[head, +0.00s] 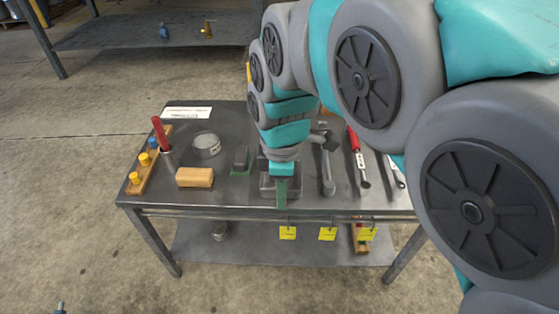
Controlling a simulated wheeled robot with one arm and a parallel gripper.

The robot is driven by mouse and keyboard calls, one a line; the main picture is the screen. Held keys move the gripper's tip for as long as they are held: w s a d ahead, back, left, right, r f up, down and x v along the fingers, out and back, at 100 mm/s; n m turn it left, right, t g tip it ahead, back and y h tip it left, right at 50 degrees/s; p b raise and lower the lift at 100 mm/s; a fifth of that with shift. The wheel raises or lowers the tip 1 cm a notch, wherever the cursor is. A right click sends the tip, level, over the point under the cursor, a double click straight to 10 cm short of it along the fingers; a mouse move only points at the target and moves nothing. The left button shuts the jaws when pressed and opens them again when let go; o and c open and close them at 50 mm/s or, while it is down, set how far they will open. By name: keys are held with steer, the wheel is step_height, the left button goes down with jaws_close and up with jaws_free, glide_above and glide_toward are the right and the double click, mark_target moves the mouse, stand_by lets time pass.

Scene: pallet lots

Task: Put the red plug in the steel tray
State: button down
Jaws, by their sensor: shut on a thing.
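My gripper (282,190) points down at the steel tray (265,190), a small grey tray near the table's front edge. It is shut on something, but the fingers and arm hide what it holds. I cannot make out the red plug for certain. A wooden rack (137,187) at the table's left holds yellow plugs (144,159) and a blue plug (153,143). An upright red-handled item (160,132) stands at its far end; I cannot tell whether it is in the rack.
A wooden block (195,177), a round grey tin (206,145) and a dark, green-edged object (240,160) lie left of the tray. Yellow tags (327,233) hang at the front.

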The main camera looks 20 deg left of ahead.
steer(key=w+a, duration=0.2)
steer(key=w, duration=0.2)
steer(key=w+a+f, duration=0.1)
steer(key=w+a, duration=0.1)
steer(key=w, duration=0.3)
steer(key=w+a+p, duration=0.1)
steer(key=w+a, duration=0.1)
steer(key=w, duration=0.3)
steer(key=shift+a+f, duration=0.25)
steer(key=shift+a, duration=0.15)
steer(key=shift+w+f, duration=0.1)
steer(key=shift+f, duration=1.65)
steer(key=c, duration=1.1)
jaws_free()
steer(key=shift+o, duration=0.2)
steer(key=shift+r, duration=0.1)
step_height(320, 180, up, 12)
